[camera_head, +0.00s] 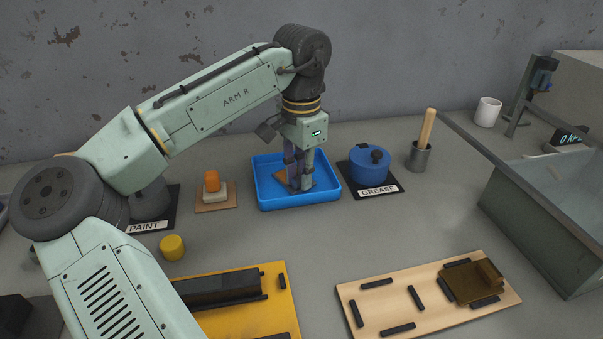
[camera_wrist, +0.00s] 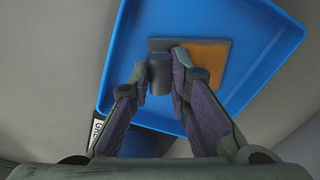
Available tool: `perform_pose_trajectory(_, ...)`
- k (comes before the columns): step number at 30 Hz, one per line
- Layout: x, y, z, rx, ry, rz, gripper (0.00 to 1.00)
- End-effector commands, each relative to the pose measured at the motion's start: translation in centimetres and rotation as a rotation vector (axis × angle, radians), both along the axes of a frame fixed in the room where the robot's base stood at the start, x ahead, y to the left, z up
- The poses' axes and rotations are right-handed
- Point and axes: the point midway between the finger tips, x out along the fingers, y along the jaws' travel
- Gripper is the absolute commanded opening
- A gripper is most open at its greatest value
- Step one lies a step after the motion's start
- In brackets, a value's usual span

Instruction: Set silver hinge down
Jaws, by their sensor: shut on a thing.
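The silver hinge (camera_wrist: 159,73) is a small grey piece with a rounded barrel, held between the fingertips of my gripper (camera_head: 300,187) in the wrist view. My gripper points down inside the blue tray (camera_head: 262,200). A flat orange-tan plate (camera_wrist: 208,58) lies on the tray floor beside the hinge, partly behind the right finger. In the head view the fingers hide most of the hinge. I cannot tell whether the hinge touches the tray floor.
A blue grease pot (camera_head: 368,168) stands right of the tray. A cup with a wooden handle (camera_head: 421,150) is further right. An orange-topped block (camera_head: 212,187) and a yellow cylinder (camera_head: 172,247) are left. A wooden board (camera_head: 385,293) and a yellow board (camera_head: 275,305) lie in front.

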Motion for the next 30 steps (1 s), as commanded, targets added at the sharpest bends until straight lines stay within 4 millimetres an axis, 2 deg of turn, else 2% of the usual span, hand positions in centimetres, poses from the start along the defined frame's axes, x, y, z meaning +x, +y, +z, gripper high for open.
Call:
perform_pose_trajectory(10,0.0,0.0,-0.1,0.000,0.000,0.000,0.37)
perform_pose_trajectory(21,0.0,0.0,0.3,0.001,-0.002,0.000,0.37)
perform_pose_trajectory(26,0.1,-0.1,2.6,-0.003,-0.003,-0.001,0.37)
perform_pose_trajectory(30,0.1,-0.2,5.8,-0.002,-0.003,-0.002,0.37)
